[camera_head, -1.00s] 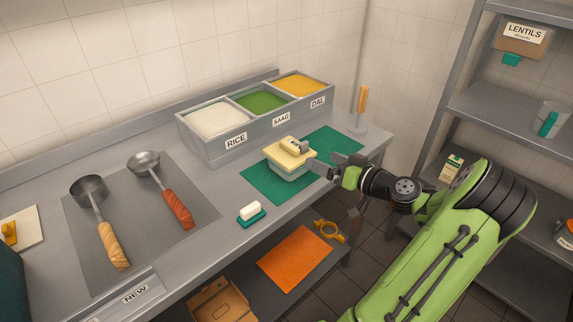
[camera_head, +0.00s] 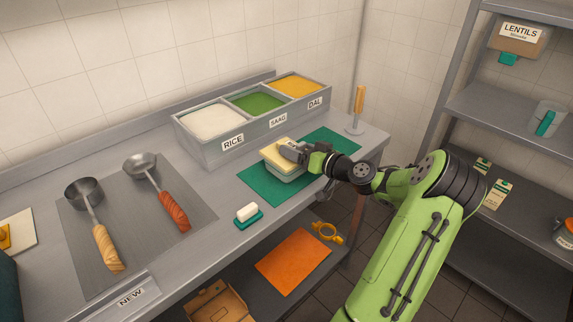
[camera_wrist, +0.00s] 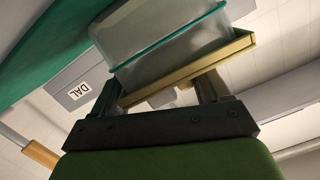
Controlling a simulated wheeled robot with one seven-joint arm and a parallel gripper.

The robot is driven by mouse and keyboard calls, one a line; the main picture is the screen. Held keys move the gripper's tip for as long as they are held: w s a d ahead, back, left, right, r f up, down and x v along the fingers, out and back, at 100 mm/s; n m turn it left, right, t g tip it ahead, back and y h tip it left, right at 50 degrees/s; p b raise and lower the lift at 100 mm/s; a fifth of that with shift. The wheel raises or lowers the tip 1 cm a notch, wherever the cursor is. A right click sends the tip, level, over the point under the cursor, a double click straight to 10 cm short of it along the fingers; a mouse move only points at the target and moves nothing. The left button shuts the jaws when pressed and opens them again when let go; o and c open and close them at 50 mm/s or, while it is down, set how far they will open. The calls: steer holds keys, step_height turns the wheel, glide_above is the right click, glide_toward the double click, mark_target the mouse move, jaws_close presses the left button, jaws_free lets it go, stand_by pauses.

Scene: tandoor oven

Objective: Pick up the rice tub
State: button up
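A clear tub with a teal rim and a pale yellow lid (camera_head: 275,156) sits on the green mat (camera_head: 258,188); it also shows in the wrist view (camera_wrist: 155,35). A small label on its lid is too small to read. My gripper (camera_head: 290,152) is at the lid's right side, low over the tub, and hides part of the lid. In the wrist view my gripper's fingers (camera_wrist: 160,88) are spread apart, with the lid's edge just beyond and between them. A small greyish part shows between the fingers. I cannot tell whether the fingers touch the tub.
A steel bin (camera_head: 200,145) marked RICE, SAAG and DAL stands behind the tub. An upright wooden-handled tool (camera_head: 360,100) stands to the right. A white block on a teal base (camera_head: 247,214) and two ladles (camera_head: 172,208) lie to the left. A shelf rack (camera_head: 500,125) stands at right.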

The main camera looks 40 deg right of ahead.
jaws_close()
step_height(320, 180, up, 10)
steer(key=p, duration=0.2)
steer(key=shift+p, duration=0.35)
steer(key=shift+r, duration=0.1)
step_height(320, 180, up, 5)
steer(key=p, duration=0.3)
stand_by(0.7)
